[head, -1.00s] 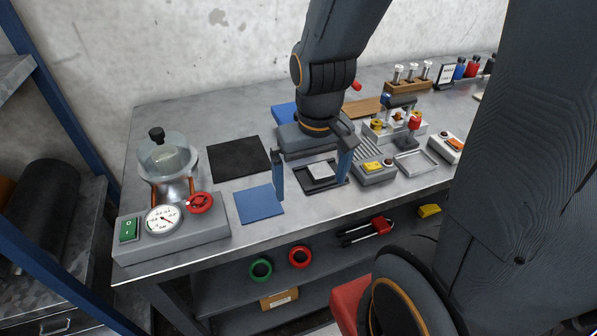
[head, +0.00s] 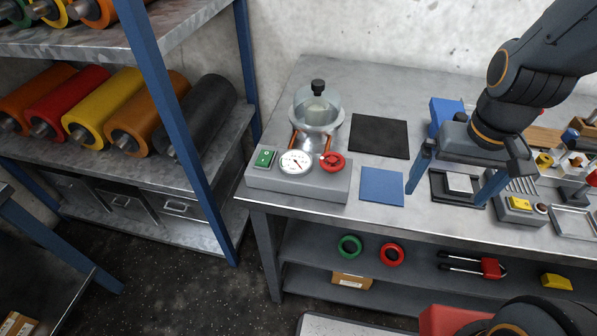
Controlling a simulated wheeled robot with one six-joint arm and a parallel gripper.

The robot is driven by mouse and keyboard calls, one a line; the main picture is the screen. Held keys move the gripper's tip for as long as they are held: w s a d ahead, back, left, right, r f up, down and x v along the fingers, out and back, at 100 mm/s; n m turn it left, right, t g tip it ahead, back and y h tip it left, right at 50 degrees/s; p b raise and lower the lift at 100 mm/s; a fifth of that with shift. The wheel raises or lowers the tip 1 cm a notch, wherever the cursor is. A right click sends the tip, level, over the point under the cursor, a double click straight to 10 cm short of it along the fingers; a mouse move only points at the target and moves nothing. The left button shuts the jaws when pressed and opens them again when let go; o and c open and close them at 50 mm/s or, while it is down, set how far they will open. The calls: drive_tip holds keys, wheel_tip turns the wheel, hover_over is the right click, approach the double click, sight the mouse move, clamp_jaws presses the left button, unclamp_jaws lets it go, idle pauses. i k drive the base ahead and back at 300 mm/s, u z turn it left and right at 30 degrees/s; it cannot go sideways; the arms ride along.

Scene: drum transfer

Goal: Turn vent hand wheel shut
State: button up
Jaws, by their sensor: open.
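The red vent hand wheel (head: 332,162) sits on the right part of a grey base unit (head: 300,182) at the left end of the bench. Beside it on the unit are a round white dial gauge (head: 296,162) and a green switch (head: 264,158). A glass chamber with a black knob (head: 318,108) stands behind them. My gripper (head: 446,192) is open and empty, fingers pointing down, well to the right of the wheel, above the area of a small black tray with a light block (head: 459,184). Nothing hides the wheel.
A blue mat (head: 382,187) and a black mat (head: 379,137) lie flat between the wheel unit and my gripper. A shelf rack with coloured rollers (head: 103,104) and a blue post (head: 178,125) stands left of the bench. Fixtures crowd the bench on the right.

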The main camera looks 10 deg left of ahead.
sight(332, 166)
drive_tip(key=z, duration=0.05)
drive_tip(key=k, duration=1.2)
drive_tip(key=u, duration=0.35)
drive_tip(key=i, duration=0.6)
drive_tip(key=z, duration=0.2)
